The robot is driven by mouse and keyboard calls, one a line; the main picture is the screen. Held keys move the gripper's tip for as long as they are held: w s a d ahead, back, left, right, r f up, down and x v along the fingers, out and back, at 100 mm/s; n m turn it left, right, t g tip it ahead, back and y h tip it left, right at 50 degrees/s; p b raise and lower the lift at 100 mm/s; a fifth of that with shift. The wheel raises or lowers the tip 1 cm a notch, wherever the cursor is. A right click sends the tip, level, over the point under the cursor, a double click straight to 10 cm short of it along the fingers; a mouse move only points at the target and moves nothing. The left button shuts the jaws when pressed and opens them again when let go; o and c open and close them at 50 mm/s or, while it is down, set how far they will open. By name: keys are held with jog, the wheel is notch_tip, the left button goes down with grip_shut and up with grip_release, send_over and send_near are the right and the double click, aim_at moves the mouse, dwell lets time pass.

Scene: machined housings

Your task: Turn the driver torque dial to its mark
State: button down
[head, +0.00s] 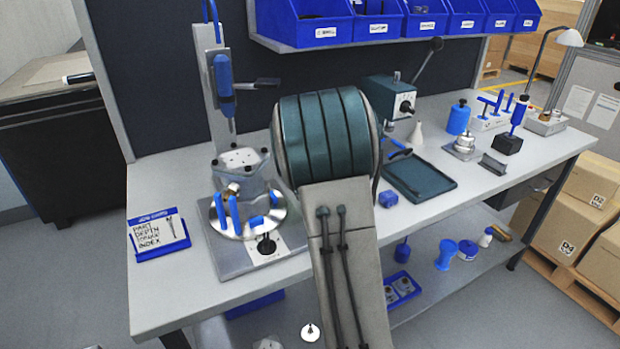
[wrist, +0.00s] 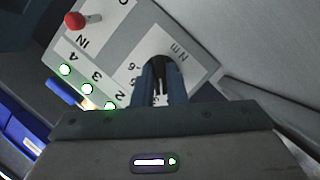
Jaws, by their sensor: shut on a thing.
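In the wrist view, the dark torque dial (wrist: 160,62) sits on a pale plate (wrist: 188,62) printed "Nm", with a 6 at its left. My gripper (wrist: 159,78) is shut on the dial, with one dark blue finger on each side. The fingers and palm cover much of the dial, so I cannot tell its pointer or which mark it faces.
Beside the dial plate are green lights (wrist: 88,89) numbered 2, 3 and 4, and a red knob (wrist: 75,20). On the bench, a round fixture (head: 247,215) stands left of my arm and a dark tray (head: 420,177) right. Blue bins (head: 380,27) hang above.

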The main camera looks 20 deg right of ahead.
jog(key=shift+d+m+y, duration=0.15)
jog(key=shift+m+y, duration=0.25)
jog(key=shift+m, duration=0.4)
jog(key=shift+r+m+g+y+p, duration=0.3)
jog(key=shift+m+g+y+p, duration=0.15)
jog(key=shift+m+y, duration=0.35)
jog(key=shift+d+m+y+p, duration=0.1)
jog(key=shift+m+y+p, duration=0.2)
jog(key=shift+m+p, duration=0.75)
jog(key=shift+m+y+p, duration=0.45)
jog(key=shift+y+p, duration=0.05)
jog(key=shift+p, duration=0.65)
jog(key=shift+f, duration=0.1)
jog(key=c, duration=1.5)
grip_release()
jog(key=shift+o, duration=0.2)
